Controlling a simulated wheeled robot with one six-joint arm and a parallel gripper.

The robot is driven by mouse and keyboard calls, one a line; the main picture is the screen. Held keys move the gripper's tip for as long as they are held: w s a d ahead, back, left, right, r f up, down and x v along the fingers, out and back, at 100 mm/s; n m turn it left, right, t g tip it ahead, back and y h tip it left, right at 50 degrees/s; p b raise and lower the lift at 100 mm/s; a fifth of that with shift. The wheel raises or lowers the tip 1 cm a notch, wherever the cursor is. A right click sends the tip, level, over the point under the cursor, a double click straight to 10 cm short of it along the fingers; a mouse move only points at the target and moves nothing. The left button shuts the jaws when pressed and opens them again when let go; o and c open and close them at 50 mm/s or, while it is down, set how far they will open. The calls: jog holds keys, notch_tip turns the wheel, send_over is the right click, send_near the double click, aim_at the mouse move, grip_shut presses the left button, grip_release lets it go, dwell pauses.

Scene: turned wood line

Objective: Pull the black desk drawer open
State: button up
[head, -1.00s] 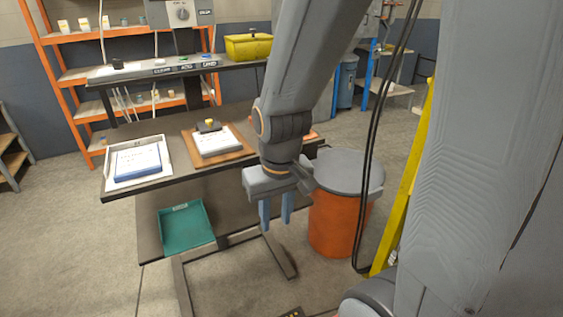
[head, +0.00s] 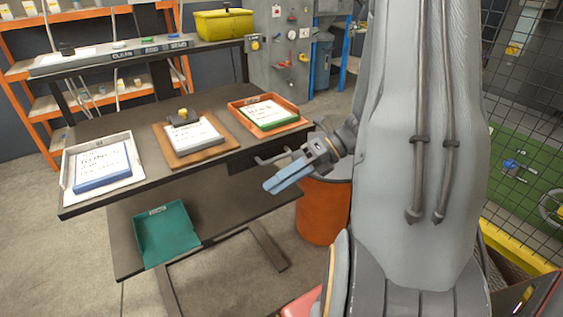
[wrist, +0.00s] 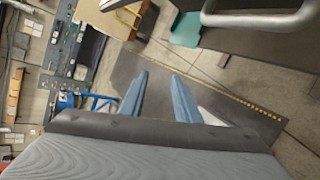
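The black desk drawer (head: 248,178) sits under the right part of the dark desk (head: 222,152), below its front edge. Its grey bar handle (head: 272,158) stands out from the front. My gripper (head: 272,185) has blue fingers pointing left, in front of the desk and close to the handle in the picture. In the wrist view the fingers (wrist: 158,82) are apart with nothing between them. The handle is outside the fingers.
A teal tray (head: 165,238) sits on the lower shelf. An orange bin (head: 325,212) stands right of the desk, close to my arm.

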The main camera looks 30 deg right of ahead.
aim_at(279, 159)
jog(key=w+d+m+t, duration=0.4)
jog(key=d+m+t, duration=0.4)
jog(key=d+m, duration=0.4)
jog(key=shift+y, duration=0.3)
jog(key=p+x, duration=0.1)
jog(key=x, duration=0.6)
jog(key=shift+w+a+r, duration=0.1)
jog(key=shift+w+a, duration=0.05)
jog(key=shift+w, duration=0.15)
grip_shut()
